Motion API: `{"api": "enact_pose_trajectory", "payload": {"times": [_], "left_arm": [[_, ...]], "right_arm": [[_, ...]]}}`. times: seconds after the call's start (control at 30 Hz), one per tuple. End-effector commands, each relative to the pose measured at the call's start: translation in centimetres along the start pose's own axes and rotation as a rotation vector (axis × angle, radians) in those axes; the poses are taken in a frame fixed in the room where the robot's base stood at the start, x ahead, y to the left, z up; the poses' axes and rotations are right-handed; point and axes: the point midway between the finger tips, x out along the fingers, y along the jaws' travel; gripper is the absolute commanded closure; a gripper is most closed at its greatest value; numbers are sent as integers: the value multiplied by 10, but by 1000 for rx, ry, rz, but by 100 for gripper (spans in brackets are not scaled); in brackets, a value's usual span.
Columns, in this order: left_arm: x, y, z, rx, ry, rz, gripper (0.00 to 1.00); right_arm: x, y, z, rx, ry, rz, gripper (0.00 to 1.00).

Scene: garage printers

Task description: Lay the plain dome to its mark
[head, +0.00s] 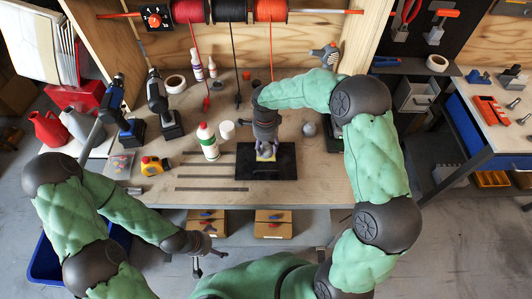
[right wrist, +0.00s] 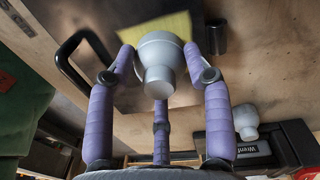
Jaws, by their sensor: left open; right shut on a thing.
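A grey dome (right wrist: 158,62) with a narrower neck is between the fingers of my right gripper (right wrist: 160,65), which is shut on it. In the head view my right gripper (head: 266,148) is over a black board (head: 285,173), with the dome (head: 267,152) at its tips. A yellow mark (right wrist: 182,25) lies behind the dome's wide end and is partly covered by it; I cannot tell if they touch. It also shows in the head view (head: 265,158). My left gripper (head: 202,258) is open and empty, in front of the bench.
A second grey rounded piece (head: 309,129) stands on the bench right of my right gripper; it also shows in the right wrist view (right wrist: 245,120). A white bottle (head: 207,141) and a white cap (head: 227,130) stand left of the board. Dark strips (head: 212,190) lie near the front edge.

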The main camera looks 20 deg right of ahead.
Motion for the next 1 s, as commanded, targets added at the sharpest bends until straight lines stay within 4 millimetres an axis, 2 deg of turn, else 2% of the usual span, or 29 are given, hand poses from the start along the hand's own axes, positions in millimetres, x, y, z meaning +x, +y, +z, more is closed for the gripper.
{"api": "enact_pose_trajectory", "payload": {"times": [0.43, 0.47, 0.53, 0.57, 0.87, 1.0], "left_arm": [[3, -1, 0, 0, 0, 0, 0], [3, -1, 0, 0, 0, 0, 0], [3, -1, 0, 0, 0, 0, 0], [3, -1, 0, 0, 0, 0, 0], [3, -1, 0, 0, 0, 0, 0], [3, -1, 0, 0, 0, 0, 0]], "right_arm": [[4, 0, 0, 0, 0, 0, 68], [4, 0, 0, 0, 0, 0, 43], [4, 0, 0, 0, 0, 0, 23], [4, 0, 0, 0, 0, 0, 21], [4, 0, 0, 0, 0, 0, 21], [-3, -1, 0, 0, 0, -2, 21]]}}
